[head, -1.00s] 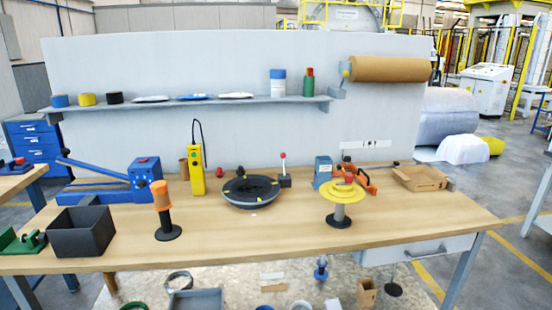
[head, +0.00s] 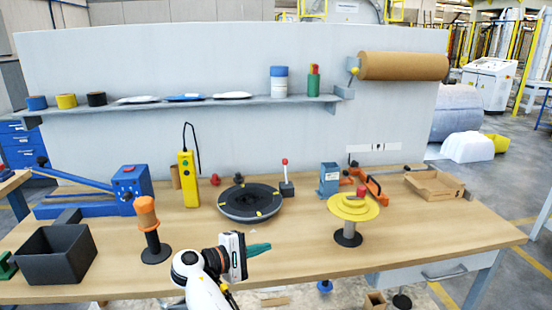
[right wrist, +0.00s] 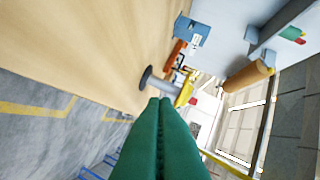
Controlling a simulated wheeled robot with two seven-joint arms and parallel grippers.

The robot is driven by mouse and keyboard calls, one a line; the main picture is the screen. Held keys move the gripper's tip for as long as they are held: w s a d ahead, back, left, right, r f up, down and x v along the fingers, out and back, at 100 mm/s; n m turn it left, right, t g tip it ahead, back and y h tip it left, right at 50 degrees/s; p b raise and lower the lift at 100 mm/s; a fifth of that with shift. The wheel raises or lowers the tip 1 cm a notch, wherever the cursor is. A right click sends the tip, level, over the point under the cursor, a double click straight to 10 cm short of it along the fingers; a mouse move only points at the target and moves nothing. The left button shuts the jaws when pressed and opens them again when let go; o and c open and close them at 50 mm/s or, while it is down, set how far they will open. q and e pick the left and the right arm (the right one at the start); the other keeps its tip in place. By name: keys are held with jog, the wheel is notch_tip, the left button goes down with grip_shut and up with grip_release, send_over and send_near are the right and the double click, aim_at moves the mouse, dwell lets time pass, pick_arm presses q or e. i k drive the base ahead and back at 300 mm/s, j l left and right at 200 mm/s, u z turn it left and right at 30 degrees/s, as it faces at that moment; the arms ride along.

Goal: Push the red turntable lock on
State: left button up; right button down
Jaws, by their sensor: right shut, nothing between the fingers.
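The black turntable (head: 250,202) with small yellow marks lies flat on the bench's middle. Right behind its right edge stands a small dark box with a red-tipped lever (head: 285,162), upright. A small red knob (head: 215,179) sits on the bench to the turntable's left; I cannot tell for sure which red part is the lock. My right gripper (head: 268,247) has green fingers, shut and empty, in front of the turntable and apart from it. In the right wrist view the shut fingers (right wrist: 160,101) point toward the yellow stepped stand (right wrist: 184,94). My left gripper is out of view.
A yellow handheld control (head: 188,178), an orange-topped post (head: 150,230) and a black bin (head: 58,254) are to the left. Bare wood (head: 300,235) lies between turntable and stand.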

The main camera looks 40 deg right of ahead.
aim_at(285, 161)
jog(key=i+l, duration=1.25)
jog(key=i, duration=0.1)
